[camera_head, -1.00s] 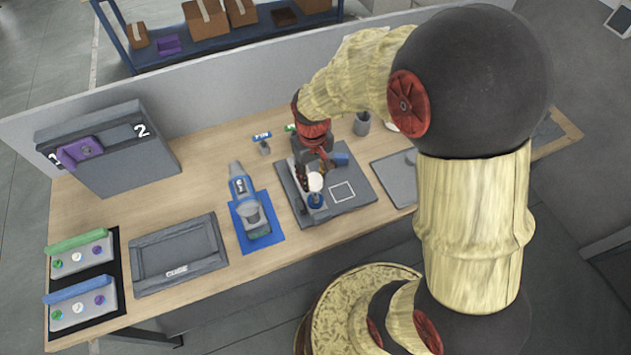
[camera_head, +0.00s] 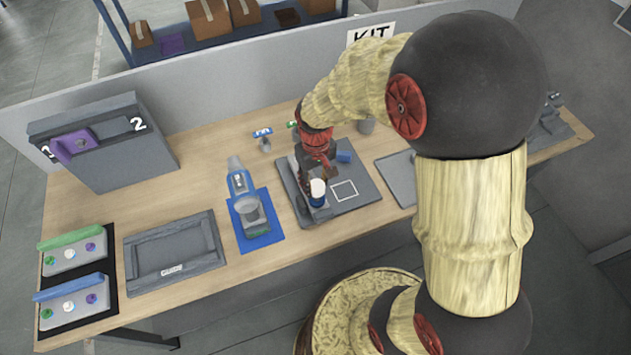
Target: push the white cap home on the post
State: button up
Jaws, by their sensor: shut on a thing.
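The white cap (camera_head: 317,186) is at the front of the dark grey fixture board (camera_head: 371,195). It is directly above a blue part (camera_head: 317,201) at the post's position, with no clear gap between them. The post itself is hidden, so I cannot tell how far down the cap sits. My gripper (camera_head: 316,182) points down over the board and is shut on the cap. Its fingers are small and partly hidden in this view.
A grey tray (camera_head: 205,240) lies farther left.

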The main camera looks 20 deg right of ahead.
jog(key=shift+f+b, duration=0.5)
jog(key=shift+f, duration=0.6)
dwell(0.8)
jog(key=shift+f, duration=0.25)
dwell(0.3)
jog(key=shift+s+f, duration=0.15)
jog(key=shift+f, duration=0.05)
dwell(1.4)
jog(key=o, duration=1.1)
jog(key=o, duration=0.4)
jog(key=shift+r, duration=0.1)
jog(key=shift+o, duration=0.8)
jog(key=shift+r+p, duration=0.95)
jog(key=shift+r, duration=0.2)
